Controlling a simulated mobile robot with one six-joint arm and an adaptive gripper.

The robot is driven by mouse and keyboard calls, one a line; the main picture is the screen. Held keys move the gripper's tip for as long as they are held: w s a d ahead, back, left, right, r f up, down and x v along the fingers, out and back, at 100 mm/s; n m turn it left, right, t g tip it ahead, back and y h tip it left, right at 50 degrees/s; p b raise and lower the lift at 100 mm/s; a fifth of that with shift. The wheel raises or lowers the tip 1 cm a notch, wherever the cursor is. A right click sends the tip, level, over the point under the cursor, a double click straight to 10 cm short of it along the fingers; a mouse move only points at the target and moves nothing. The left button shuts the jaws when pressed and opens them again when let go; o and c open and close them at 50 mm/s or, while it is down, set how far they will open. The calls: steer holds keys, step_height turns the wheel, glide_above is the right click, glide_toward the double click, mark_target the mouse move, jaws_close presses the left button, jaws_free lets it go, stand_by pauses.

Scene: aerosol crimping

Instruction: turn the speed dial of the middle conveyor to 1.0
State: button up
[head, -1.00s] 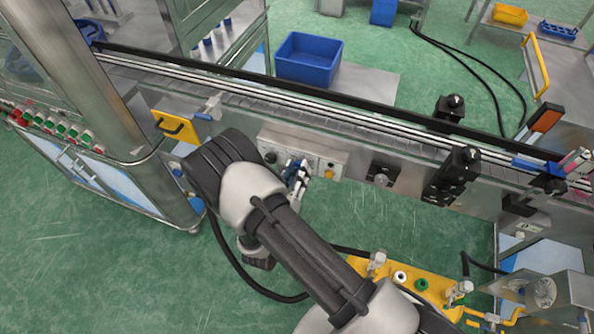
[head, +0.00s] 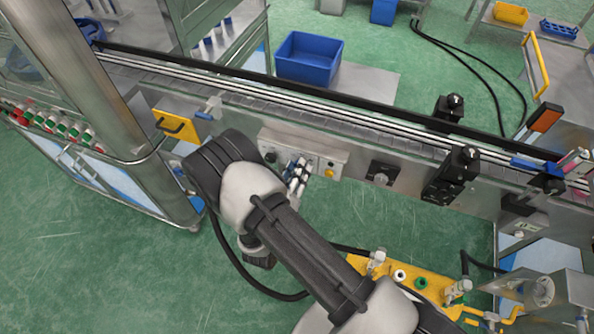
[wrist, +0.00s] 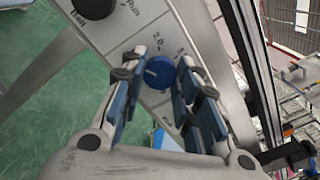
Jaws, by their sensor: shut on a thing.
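The blue speed dial (wrist: 159,72) sits on a pale panel (wrist: 158,25) with printed numbers, and a "2.0" mark shows just above it in the wrist view. A short white pointer line shows on the dial's left part. My gripper (wrist: 157,80) is shut on the dial, with a blue-padded finger on each side. In the head view my gripper (head: 298,172) is at the front of the conveyor's control box (head: 318,157), and it hides the dial there. The lower numbers on the panel are mostly covered by the fingers.
A black knob (wrist: 92,7) is on the same panel, and a yellow button (head: 329,172) is right of my gripper. The conveyor belt (head: 330,114) runs above the box. A yellow handle plate (head: 176,127) is to the left. Green floor lies open below.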

steer(key=o, duration=1.1)
steer(key=shift+c, duration=0.2)
steer(key=shift+s, duration=0.1)
steer(key=v, duration=1.2)
steer(key=shift+r, duration=0.15)
